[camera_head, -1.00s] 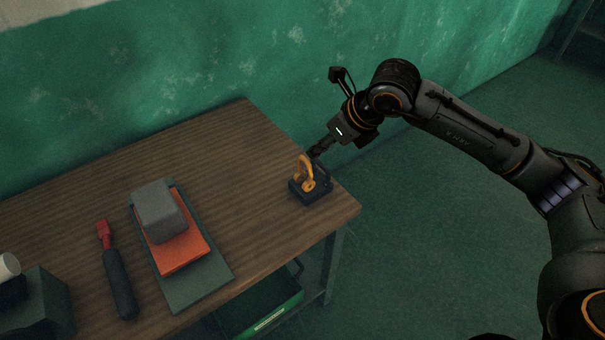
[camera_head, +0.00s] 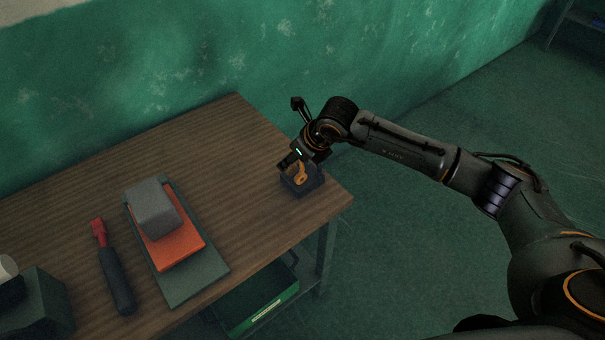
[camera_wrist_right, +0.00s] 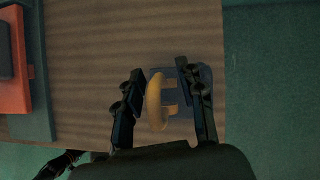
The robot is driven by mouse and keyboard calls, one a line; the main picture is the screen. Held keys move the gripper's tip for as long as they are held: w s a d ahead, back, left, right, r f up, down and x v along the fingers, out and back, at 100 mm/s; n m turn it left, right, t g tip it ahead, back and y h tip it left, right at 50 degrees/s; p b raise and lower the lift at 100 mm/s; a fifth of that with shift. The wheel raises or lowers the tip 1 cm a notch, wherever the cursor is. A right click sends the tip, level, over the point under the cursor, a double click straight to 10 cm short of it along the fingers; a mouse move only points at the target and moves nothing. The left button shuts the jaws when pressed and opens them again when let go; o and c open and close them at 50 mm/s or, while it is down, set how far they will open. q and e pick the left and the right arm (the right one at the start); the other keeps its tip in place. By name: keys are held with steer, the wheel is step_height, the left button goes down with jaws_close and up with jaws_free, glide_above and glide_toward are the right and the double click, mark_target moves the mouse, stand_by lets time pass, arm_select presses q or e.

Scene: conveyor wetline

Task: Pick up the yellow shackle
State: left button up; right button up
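The yellow shackle (camera_head: 300,172) stands in a small dark holder (camera_head: 304,186) near the right corner of the wooden table. In the right wrist view the shackle (camera_wrist_right: 155,101) lies between the two fingers of my right gripper (camera_wrist_right: 157,90), closer to the left finger. The fingers are apart, with a visible gap on the right side. In the head view my right gripper (camera_head: 290,160) comes down over the holder and partly hides the shackle. I cannot tell how low the fingertips are relative to it.
On the wooden table (camera_head: 240,200), a grey block (camera_head: 152,207) rests on an orange piece (camera_head: 177,246) on a dark green board (camera_head: 200,283). A red-tipped tool (camera_head: 116,280) lies left of it. The table edge is just right of the holder. A green wall stands behind.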

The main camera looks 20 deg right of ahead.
jaws_close()
steer(key=shift+r, duration=0.2)
stand_by(0.3)
